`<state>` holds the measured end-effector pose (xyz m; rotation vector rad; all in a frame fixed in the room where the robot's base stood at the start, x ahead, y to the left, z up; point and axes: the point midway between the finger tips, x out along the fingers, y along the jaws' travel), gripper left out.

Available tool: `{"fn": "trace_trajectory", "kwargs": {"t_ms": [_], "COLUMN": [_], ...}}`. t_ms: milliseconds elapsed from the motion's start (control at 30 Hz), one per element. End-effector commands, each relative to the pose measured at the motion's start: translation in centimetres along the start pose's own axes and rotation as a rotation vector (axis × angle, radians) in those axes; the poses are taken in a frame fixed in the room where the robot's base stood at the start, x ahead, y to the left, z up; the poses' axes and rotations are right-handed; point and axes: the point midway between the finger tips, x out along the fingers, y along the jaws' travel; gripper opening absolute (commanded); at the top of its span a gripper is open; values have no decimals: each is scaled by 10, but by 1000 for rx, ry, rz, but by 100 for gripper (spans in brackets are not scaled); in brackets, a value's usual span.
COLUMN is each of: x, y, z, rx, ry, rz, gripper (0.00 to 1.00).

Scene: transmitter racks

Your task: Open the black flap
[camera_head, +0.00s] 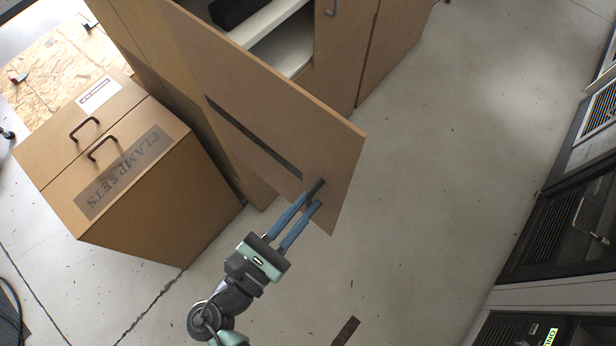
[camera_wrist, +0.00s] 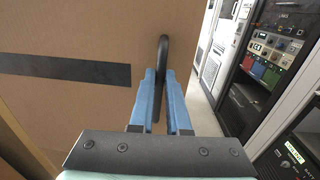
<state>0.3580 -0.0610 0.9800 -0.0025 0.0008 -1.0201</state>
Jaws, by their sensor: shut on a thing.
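A brown door panel (camera_head: 270,105) with a black stripe (camera_head: 250,135) stands swung out from a tall brown cabinet (camera_head: 340,50). I see no flap that is black all over; this striped panel is the hinged one at my gripper. The panel fills the left of the wrist view (camera_wrist: 70,35), with its stripe (camera_wrist: 65,68) there too. My gripper (camera_head: 314,192) has its blue fingers shut on the panel's dark bar handle (camera_wrist: 163,48), near the panel's free edge.
White shelves (camera_head: 275,35) show inside the cabinet, with a black object (camera_head: 235,10) on one. A brown box marked CLAMP SETS (camera_head: 150,190) stands to the left. Dark equipment racks (camera_head: 560,230) line the right. The floor (camera_head: 440,150) between is mostly clear.

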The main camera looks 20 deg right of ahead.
Motion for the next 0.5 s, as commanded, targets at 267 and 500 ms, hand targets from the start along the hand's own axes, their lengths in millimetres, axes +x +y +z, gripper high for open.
{"fn": "trace_trajectory", "kwargs": {"t_ms": [267,500], "x": [-1,-1], "y": [8,5], "z": [4,2], "rx": [10,6], "ry": [-5,-3], "rz": [21,14], "gripper": [24,45]}}
